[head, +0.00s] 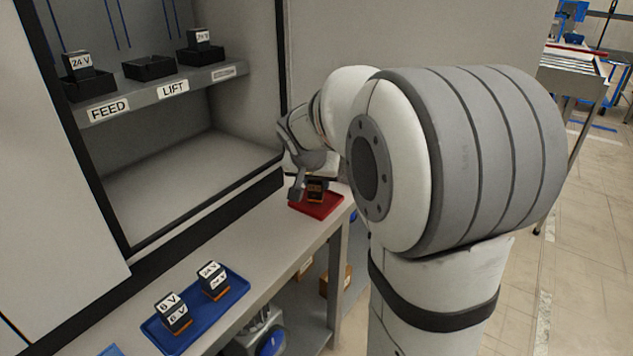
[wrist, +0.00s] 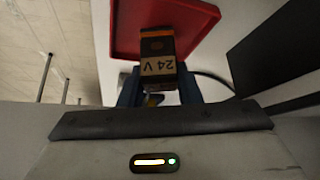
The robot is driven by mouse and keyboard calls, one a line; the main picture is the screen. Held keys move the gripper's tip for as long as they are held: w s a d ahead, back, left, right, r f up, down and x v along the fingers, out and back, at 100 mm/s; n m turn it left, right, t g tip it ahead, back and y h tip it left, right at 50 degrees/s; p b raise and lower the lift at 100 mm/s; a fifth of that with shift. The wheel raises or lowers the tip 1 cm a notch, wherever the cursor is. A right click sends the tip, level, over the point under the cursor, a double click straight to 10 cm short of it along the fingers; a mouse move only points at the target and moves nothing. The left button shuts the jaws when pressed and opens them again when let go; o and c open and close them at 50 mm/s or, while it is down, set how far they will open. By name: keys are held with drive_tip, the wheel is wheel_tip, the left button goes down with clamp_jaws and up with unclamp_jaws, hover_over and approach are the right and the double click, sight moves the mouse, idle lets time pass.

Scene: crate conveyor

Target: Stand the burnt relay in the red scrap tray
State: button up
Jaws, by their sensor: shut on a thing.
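The burnt relay (wrist: 157,60) is a dark block with an orange band and a "24 V" label, between the two fingers of my gripper (wrist: 160,88) in the wrist view. My gripper is shut on it. The red scrap tray (wrist: 193,18) lies behind the relay in that view. In the head view the relay (head: 315,190) is upright at the red tray (head: 322,211), with my gripper (head: 303,188) at its left. Whether the relay's base touches the tray floor I cannot tell.
A blue tray (head: 228,304) with two relays, labelled 6 V and 24 V, stands on the bench at the front left. Black sockets sit on the shelf marked FEED (head: 109,109) and LIFT (head: 173,87); the LIFT socket (head: 149,68) is empty. Bench between the trays is clear.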

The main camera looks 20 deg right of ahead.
drive_tip(key=shift+w+d+f, duration=0.15)
drive_tip(key=shift+f, duration=0.1)
drive_tip(key=shift+r, duration=0.1)
drive_tip(key=shift+f, duration=0.3)
drive_tip(key=o, duration=1)
drive_tip(key=shift+r, duration=0.15)
